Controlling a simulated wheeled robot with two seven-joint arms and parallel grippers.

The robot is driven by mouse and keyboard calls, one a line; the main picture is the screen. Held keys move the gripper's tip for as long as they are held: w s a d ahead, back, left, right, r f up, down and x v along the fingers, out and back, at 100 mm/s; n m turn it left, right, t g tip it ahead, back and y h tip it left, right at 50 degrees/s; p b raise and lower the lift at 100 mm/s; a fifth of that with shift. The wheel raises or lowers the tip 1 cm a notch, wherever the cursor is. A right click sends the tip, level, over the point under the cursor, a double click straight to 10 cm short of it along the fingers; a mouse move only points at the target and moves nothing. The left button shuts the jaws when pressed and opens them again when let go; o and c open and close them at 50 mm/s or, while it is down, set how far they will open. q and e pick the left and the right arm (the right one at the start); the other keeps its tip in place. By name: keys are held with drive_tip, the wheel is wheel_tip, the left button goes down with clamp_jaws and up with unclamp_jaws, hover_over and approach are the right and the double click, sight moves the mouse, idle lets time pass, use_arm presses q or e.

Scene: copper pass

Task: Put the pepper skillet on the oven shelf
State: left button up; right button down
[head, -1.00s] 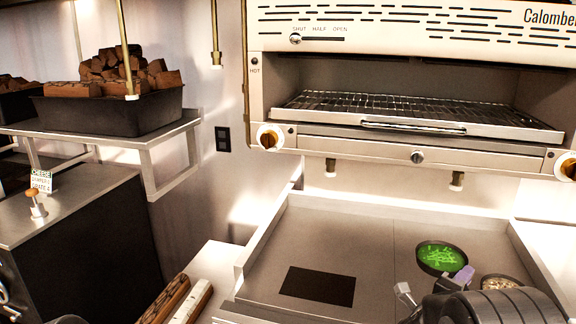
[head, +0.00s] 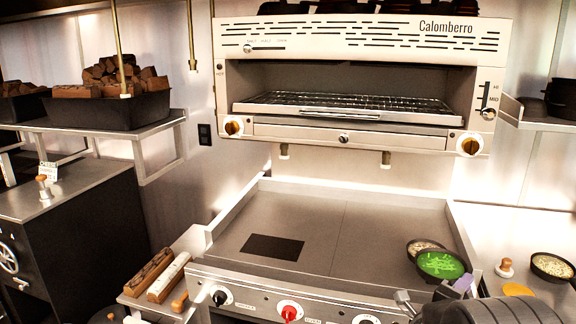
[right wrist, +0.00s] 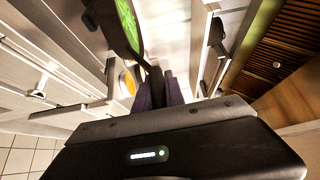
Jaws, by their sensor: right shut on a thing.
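The pepper skillet (head: 440,265), a small dark round pan of bright green pieces, is over the right part of the steel griddle, overlapping a cream-filled skillet (head: 420,246) in the head view. Its height above the griddle is hard to judge. My right gripper (head: 457,284) is shut on its handle at the near side. In the right wrist view the purple fingers (right wrist: 158,90) close on the dark handle, with the tilted skillet (right wrist: 128,25) at the top. The oven shelf (head: 345,102) is a wire rack in the open Calomberro oven, and it looks empty. My left gripper is out of view.
The griddle (head: 300,222) has raised side walls and mostly bare space left of the skillets. Oven knobs (head: 470,145) stick out below the shelf. Another skillet (head: 553,267) stands on the right counter. A wood bin (head: 100,108) sits at the left.

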drive_tip(key=w+a+n+t+y, duration=0.2)
drive_tip(key=a+n+t+y, duration=0.1)
drive_tip(key=a, duration=0.3)
drive_tip(key=w+a+n+t+y, duration=0.2)
drive_tip(key=w+a+y, duration=0.15)
drive_tip(key=a, duration=0.35)
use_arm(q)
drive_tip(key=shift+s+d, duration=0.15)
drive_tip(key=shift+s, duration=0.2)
use_arm(e)
drive_tip(key=s+a+f+n+t+y, duration=0.2)
drive_tip(key=a+f+n+y, duration=0.3)
drive_tip(key=a+f+y, duration=0.3)
drive_tip(key=s+a+f, duration=0.1)
drive_tip(key=a, duration=0.2)
drive_tip(key=shift+n, duration=0.3)
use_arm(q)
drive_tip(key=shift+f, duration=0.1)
use_arm(e)
drive_tip(key=shift+f, duration=0.2)
